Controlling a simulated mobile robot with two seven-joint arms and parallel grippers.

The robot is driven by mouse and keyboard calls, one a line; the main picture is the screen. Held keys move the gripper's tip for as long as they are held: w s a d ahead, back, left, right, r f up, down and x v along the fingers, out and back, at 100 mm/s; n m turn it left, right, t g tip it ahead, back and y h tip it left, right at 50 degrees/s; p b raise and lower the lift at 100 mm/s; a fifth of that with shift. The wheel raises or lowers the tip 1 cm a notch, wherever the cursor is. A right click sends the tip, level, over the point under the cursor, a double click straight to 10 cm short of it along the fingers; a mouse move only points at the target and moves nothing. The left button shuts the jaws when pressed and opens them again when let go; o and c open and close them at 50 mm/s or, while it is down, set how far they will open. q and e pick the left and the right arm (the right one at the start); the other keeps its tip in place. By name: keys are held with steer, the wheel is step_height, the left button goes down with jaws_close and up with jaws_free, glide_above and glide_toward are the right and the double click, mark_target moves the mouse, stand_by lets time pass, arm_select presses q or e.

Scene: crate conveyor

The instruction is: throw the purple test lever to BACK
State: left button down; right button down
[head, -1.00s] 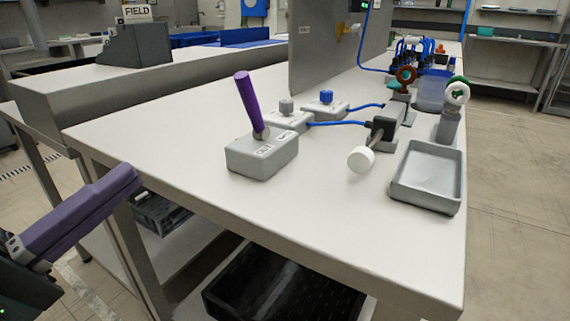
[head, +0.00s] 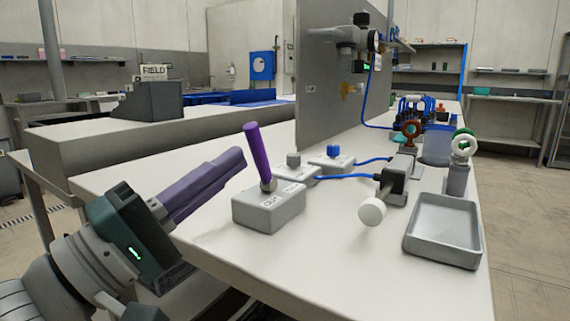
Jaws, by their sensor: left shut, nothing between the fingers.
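The purple test lever (head: 257,153) rises from a grey box (head: 268,208) on the white bench. The lever leans up and to the left in the head view. The box has small labels on its top and front, too small to read surely. My left gripper (head: 240,160) is shut and empty, with its purple fingers pointing up and right. Its fingertips appear just left of the lever in the picture; I cannot tell whether they touch it. My right gripper is not in view.
Two small boxes with a grey knob (head: 293,160) and a blue knob (head: 333,151) stand behind the lever box. A white round knob (head: 372,211) and a grey tray (head: 443,230) are to the right. A grey upright panel (head: 335,95) stands behind.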

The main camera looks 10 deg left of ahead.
arm_select(q)
steer(key=shift+w+d+r, duration=0.2)
steer(key=shift+w+d, duration=0.05)
steer(key=shift+w, duration=0.15)
